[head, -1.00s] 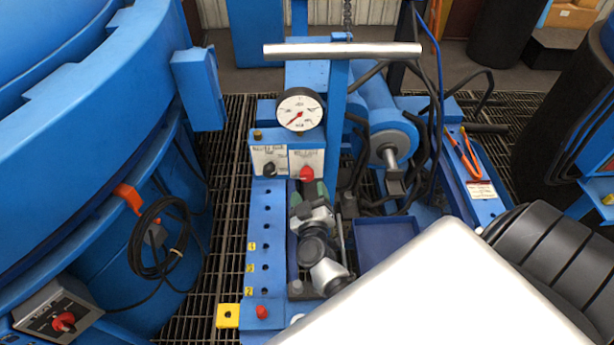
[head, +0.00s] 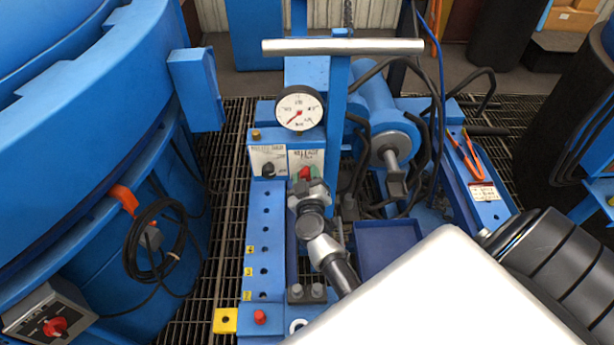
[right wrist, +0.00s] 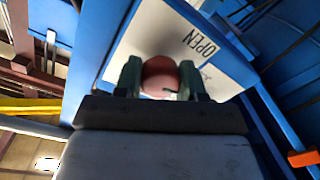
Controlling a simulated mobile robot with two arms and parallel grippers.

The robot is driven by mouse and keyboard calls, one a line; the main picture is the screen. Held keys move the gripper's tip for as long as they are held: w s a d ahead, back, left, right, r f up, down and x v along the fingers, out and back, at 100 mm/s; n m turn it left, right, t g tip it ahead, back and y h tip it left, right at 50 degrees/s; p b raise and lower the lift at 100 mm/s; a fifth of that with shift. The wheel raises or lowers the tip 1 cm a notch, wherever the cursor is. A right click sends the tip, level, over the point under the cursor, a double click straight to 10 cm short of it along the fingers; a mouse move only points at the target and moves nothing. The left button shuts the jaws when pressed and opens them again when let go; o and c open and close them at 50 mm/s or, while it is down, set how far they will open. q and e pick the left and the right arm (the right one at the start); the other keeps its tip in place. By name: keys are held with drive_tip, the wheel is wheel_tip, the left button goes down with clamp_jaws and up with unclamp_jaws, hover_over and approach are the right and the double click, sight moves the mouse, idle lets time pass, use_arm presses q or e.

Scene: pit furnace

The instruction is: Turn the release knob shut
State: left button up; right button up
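The red release knob (head: 305,173) is on the right label plate of the blue panel, under the round gauge. My right gripper (head: 310,182) is at this knob and hides much of it. In the right wrist view the round red knob (right wrist: 161,76) sits between the two green-padded fingers (right wrist: 160,80). The pads lie close against both its sides, so the gripper looks shut on it. My left gripper is not in view.
A black knob (head: 268,169) sits on the left label plate (head: 268,158). The gauge (head: 299,109) and a horizontal metal bar handle (head: 343,47) stand above. A blue tray (head: 385,245) is to the right. A blue furnace wall (head: 80,140) fills the left.

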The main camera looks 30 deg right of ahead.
drive_tip(key=shift+c, duration=0.8)
drive_tip(key=shift+m, duration=0.4)
drive_tip(key=m+p, duration=0.1)
drive_tip(key=m, duration=1.2)
drive_tip(key=shift+f+h, duration=0.1)
drive_tip(key=shift+h, duration=0.2)
drive_tip(key=m+b, duration=0.1)
drive_tip(key=m, duration=0.4)
drive_tip(key=shift+m, duration=0.3)
drive_tip(key=o, duration=0.9)
